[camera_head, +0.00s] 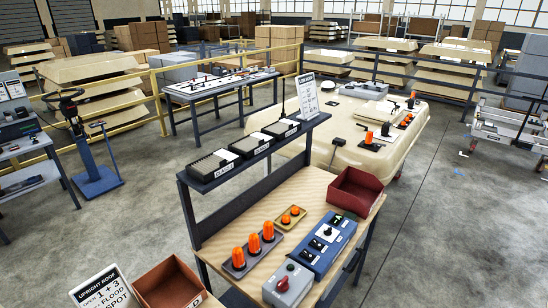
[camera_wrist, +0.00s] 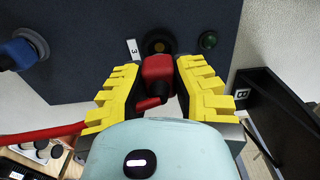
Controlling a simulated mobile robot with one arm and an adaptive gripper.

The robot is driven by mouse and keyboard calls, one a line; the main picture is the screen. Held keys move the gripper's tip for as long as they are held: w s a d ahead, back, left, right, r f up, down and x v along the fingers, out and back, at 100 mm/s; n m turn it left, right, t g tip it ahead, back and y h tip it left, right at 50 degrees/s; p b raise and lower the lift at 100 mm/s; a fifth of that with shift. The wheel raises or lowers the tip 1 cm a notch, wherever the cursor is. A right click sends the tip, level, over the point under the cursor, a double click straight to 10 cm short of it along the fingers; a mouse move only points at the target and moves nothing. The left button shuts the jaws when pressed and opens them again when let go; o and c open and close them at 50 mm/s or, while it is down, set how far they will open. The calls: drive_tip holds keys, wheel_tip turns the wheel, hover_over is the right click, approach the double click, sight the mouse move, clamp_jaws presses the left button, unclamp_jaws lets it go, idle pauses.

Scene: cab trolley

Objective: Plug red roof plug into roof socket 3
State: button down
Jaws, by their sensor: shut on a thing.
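In the wrist view, my gripper (camera_wrist: 158,72), with yellow stepped fingers, is shut on the red roof plug (camera_wrist: 157,68). The red cable (camera_wrist: 50,134) runs from the plug to the left. Just beyond the plug is a round dark socket (camera_wrist: 158,44) with a brownish centre, in a dark blue panel (camera_wrist: 85,70). A white label with a 3 (camera_wrist: 133,51) is beside it on the left. The plug overlaps the socket's lower edge in the picture; I cannot tell whether they touch. My gripper does not show in the head view.
A dark frame with a B label (camera_wrist: 241,93) stands at the right. The head view shows a wooden bench (camera_head: 218,247).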

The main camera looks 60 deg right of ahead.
drive_tip(key=shift+w+d, duration=0.15)
drive_tip(key=shift+w, duration=1.25)
drive_tip(key=shift+w, duration=0.55)
idle(1.6)
drive_tip(key=c, duration=0.8)
unclamp_jaws()
drive_tip(key=shift+c, duration=0.2)
drive_tip(key=s, duration=1.2)
drive_tip(key=shift+a, duration=0.45)
drive_tip(key=o, duration=0.8)
